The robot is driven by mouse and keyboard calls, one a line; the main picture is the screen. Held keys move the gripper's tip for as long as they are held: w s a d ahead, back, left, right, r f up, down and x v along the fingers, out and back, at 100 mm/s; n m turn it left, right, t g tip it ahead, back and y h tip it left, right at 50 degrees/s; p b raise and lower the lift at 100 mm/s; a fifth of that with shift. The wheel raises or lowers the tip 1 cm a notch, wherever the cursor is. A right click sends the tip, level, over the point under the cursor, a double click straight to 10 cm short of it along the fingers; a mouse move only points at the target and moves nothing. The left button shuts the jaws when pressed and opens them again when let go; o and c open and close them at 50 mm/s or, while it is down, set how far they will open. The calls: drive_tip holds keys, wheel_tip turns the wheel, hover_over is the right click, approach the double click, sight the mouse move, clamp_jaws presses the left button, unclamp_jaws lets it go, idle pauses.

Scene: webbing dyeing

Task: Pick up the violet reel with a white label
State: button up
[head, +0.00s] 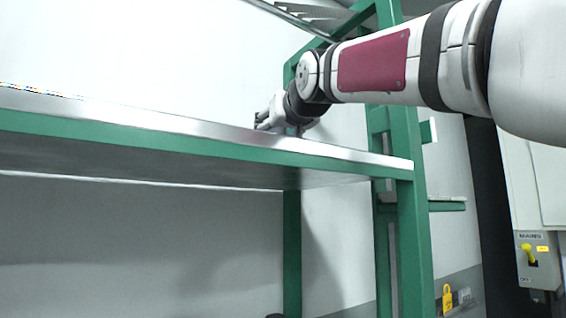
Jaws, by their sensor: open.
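No violet reel with a white label can be made out in the head view. My gripper (262,121) shows small at the far end of my arm, just above the right part of a green-edged metal shelf (90,125). It is open. The low viewing angle hides most of the shelf's top, so I cannot tell whether anything lies between or beside the fingers.
A green upright post (412,240) stands at the shelf's right end. A grey switch box (538,262) with a yellow handle is at the far right. A yellow padlock (447,298) hangs low. The space under the shelf looks mostly clear.

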drive_tip(key=shift+c, duration=0.4)
clamp_jaws()
drive_tip(key=shift+r, duration=0.1)
wheel_tip(320, 180, up, 8)
drive_tip(key=shift+r+p, duration=0.2)
drive_tip(key=shift+p, duration=0.95)
drive_tip(key=shift+r+p, duration=0.75)
drive_tip(key=shift+p, duration=0.05)
